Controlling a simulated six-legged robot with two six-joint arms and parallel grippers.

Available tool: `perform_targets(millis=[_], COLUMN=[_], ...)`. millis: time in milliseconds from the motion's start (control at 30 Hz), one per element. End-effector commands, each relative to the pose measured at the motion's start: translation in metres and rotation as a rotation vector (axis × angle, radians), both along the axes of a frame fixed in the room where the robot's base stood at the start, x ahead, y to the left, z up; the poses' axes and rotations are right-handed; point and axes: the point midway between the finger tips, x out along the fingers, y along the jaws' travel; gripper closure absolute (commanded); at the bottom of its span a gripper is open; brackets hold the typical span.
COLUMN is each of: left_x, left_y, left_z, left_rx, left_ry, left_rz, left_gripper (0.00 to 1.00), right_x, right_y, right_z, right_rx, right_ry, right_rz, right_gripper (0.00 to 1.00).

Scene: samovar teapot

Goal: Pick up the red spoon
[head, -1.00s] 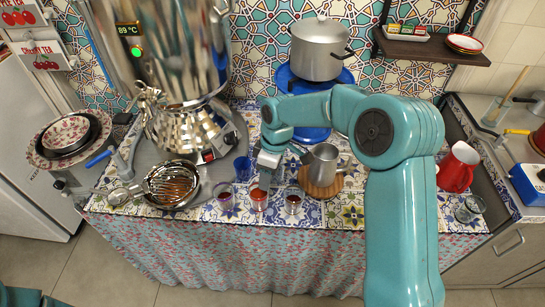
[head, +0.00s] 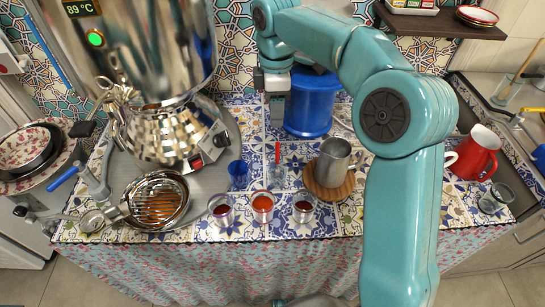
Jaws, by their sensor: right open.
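The red spoon (head: 277,152) stands nearly upright, its red handle showing above a small clear glass (head: 277,177) on the tiled table. The lower part of the spoon is hard to make out through the glass. My right gripper (head: 276,114) is open and empty. In the picture it is just above the spoon's handle, apart from it, in front of the blue cylinder. My left gripper is not in view.
A blue cylinder (head: 312,105) stands behind the spoon. A metal pitcher (head: 334,160) on a wooden board is to its right. Several filled glasses (head: 262,205) line the front edge. A blue cup (head: 238,172) and a samovar (head: 165,125) are left. A red jug (head: 478,155) is far right.

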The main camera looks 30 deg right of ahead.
Motion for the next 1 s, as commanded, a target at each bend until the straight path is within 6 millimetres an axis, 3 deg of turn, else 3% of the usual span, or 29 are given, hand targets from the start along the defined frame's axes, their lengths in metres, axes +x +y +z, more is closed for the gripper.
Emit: perform_targets(millis=[200, 400, 600, 833, 1000], left_x=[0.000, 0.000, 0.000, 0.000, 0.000], left_y=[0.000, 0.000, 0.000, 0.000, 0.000], left_z=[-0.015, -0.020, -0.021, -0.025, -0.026], left_rx=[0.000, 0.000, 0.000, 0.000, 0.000], left_ry=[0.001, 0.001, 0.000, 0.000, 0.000], left_rz=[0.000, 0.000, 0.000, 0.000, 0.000], left_gripper=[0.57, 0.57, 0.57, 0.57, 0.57], right_x=[-0.008, -0.009, -0.007, -0.004, -0.003], right_y=[0.001, 0.002, 0.002, 0.000, 0.000], right_z=[-0.054, -0.092, -0.106, -0.143, -0.155], right_rx=[0.000, 0.000, 0.000, 0.002, 0.001], right_ry=[0.007, 0.004, 0.002, 0.005, 0.002], right_rz=[0.000, -0.001, -0.001, -0.002, -0.001], right_gripper=[0.54, 0.54, 0.54, 0.54, 0.54])
